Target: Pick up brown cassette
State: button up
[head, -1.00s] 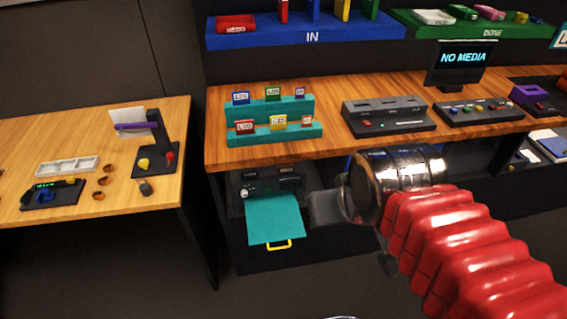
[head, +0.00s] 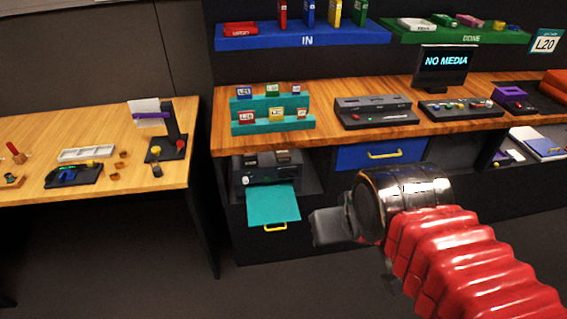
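A teal two-step rack (head: 262,126) stands on the wooden counter and holds several small labelled cassettes. The small brownish-red cassette (head: 302,114) at the right end of its lower step looks most like the brown one, but its colour is hard to tell at this size. My gripper (head: 328,227) is low and in front of the counter, well apart from the rack, with no cassette visible at it. I see it from the side, so its finger gap is hidden.
A black machine with a teal tray (head: 272,205) juts out below the counter. A blue drawer (head: 382,153) is beside it. Grey (head: 374,112) and dark consoles stand right of the rack. A separate wooden table (head: 100,130) is at left. Open floor lies between.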

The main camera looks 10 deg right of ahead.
aim_at(285, 155)
jog(key=u, duration=0.05)
jog(key=k, duration=0.15)
jog(key=u, duration=0.2)
jog(key=i, duration=0.6)
jog(key=u, duration=0.6)
jog(key=i, duration=0.55)
jog(key=u, duration=0.15)
